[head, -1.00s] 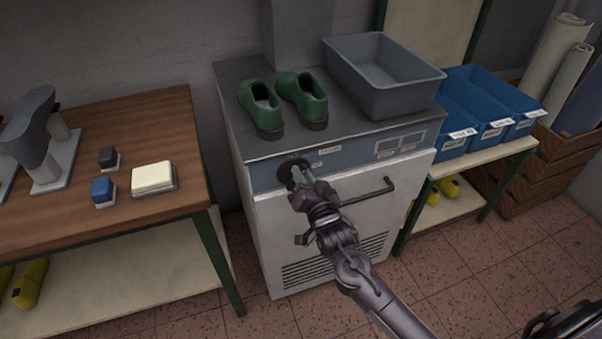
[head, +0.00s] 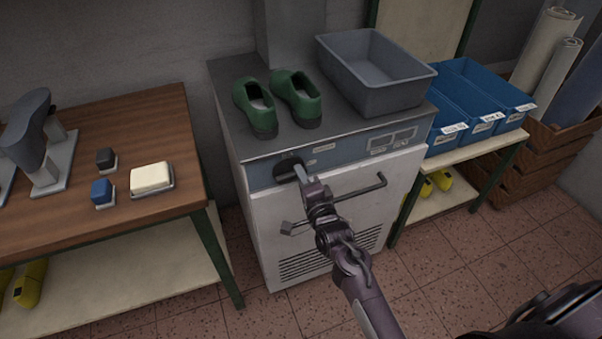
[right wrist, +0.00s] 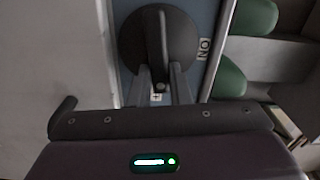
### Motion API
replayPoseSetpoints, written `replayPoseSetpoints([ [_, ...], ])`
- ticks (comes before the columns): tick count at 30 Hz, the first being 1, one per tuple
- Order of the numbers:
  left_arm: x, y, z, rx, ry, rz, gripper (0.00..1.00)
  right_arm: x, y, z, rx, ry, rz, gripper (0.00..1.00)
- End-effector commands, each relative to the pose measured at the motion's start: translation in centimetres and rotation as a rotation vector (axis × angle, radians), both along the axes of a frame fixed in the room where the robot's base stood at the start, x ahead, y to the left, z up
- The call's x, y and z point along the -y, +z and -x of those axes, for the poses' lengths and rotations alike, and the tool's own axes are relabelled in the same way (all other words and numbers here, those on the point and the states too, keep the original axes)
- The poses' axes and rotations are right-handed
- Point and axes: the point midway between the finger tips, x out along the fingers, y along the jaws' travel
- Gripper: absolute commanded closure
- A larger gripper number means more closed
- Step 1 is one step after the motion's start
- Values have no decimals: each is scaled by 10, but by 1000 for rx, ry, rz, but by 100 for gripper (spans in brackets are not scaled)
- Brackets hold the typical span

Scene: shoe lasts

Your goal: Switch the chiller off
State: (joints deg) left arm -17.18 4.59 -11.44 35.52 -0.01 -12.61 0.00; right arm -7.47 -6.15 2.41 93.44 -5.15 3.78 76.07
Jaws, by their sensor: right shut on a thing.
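The chiller (head: 262,215) is a white cabinet with a blue-grey control strip and a dark round knob (head: 284,169) at the strip's left. My right gripper (head: 300,173) is at this knob. In the right wrist view, its two fingers (right wrist: 161,80) sit on either side of the raised bar of the knob (right wrist: 134,45), shut on it. An "ON" label (right wrist: 204,48) is beside the knob, and the bar lies across rather than towards it. A small white mark (right wrist: 156,97) shows between the fingers, not clearly readable. My left gripper is out of view.
Green shoes (head: 277,103) and a grey bin (head: 375,75) stand on the chiller. A bar handle (head: 362,190) juts from its front below the knob, close to my right arm. A wooden table (head: 120,125) stands left, blue bins (head: 480,105) right.

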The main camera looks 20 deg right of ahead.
Motion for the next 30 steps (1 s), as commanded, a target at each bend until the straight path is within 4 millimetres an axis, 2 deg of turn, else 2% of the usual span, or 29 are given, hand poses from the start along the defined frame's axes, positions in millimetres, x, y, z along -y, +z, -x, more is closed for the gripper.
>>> replayPoseSetpoints([
  [10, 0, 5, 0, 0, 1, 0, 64, 1, -3, 0, -5, -1, -133, 100],
  [26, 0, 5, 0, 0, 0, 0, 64, 0, -3, 0, -5, 0, -154, 100],
  [27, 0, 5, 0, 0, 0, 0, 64, 0, -3, 0, -5, 0, -153, 79],
  [30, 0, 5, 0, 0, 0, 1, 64, 0, -3, 0, -5, 0, -153, 66],
])
